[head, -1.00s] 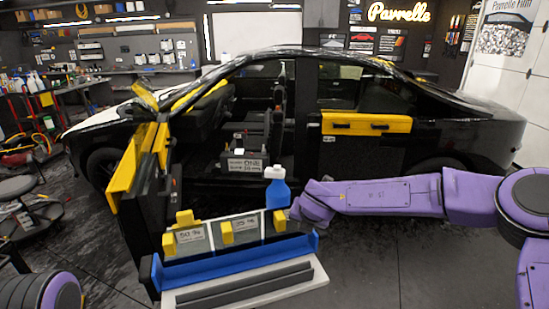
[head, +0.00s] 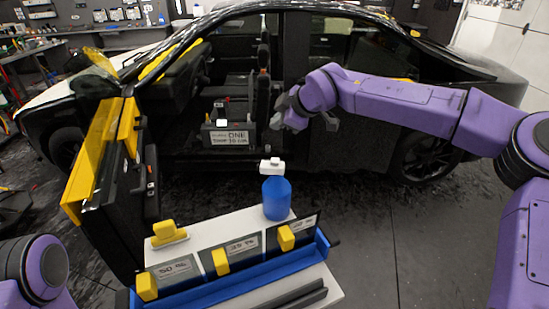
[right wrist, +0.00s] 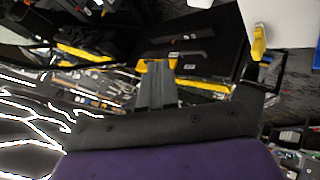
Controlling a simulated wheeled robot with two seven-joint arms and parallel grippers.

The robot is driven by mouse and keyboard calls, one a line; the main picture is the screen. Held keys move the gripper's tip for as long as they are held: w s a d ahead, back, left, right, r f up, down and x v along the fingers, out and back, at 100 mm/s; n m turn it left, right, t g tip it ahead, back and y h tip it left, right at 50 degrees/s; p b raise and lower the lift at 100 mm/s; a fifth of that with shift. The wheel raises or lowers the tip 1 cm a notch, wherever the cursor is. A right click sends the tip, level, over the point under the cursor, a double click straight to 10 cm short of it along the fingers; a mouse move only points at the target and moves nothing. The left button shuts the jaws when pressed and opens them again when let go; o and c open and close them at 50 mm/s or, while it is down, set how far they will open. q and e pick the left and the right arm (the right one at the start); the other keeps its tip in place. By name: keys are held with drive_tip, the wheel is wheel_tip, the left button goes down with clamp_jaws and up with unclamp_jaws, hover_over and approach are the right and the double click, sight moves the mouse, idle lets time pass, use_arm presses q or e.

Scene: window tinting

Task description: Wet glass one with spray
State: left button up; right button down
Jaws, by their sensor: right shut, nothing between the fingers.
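A blue spray bottle (head: 277,198) with a white head (head: 272,166) stands upright at the back of a white stand in the head view. Glass panels with labels lean at the stand's front, held by yellow clips; one reads 50% (head: 172,269) and the middle one looks like 35% (head: 239,246). A third panel (head: 300,232) is at the right. I cannot tell which is glass one. My right gripper (head: 283,115) is shut and empty, above and apart from the bottle, before the car's door opening. Its fingers show in the right wrist view (right wrist: 157,84). My left gripper is out of view.
A black car (head: 345,110) fills the back. Its open door (head: 115,165) with yellow edging is left of the stand. A blue trough (head: 225,285) runs along the stand's front. Floor (head: 390,235) to the right is clear.

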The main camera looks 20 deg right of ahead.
drive_tip(key=b, duration=0.2)
hover_over(277, 161)
drive_tip(key=f, duration=0.4)
drive_tip(key=shift+w+f, duration=0.35)
drive_tip(key=f+b, duration=0.2)
drive_tip(key=s+f+b, duration=0.1)
drive_tip(key=f, duration=0.1)
drive_tip(key=shift+s+f+b, duration=0.1)
drive_tip(key=shift+s+b, duration=0.05)
drive_tip(key=shift+b, duration=0.2)
drive_tip(key=shift+w+f, duration=0.2)
drive_tip(key=shift+f, duration=0.1)
drive_tip(key=shift+w, duration=0.15)
drive_tip(key=shift+s+r, duration=0.15)
drive_tip(key=shift+s, duration=0.1)
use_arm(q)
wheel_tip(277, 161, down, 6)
use_arm(e)
drive_tip(key=shift+w, duration=0.15)
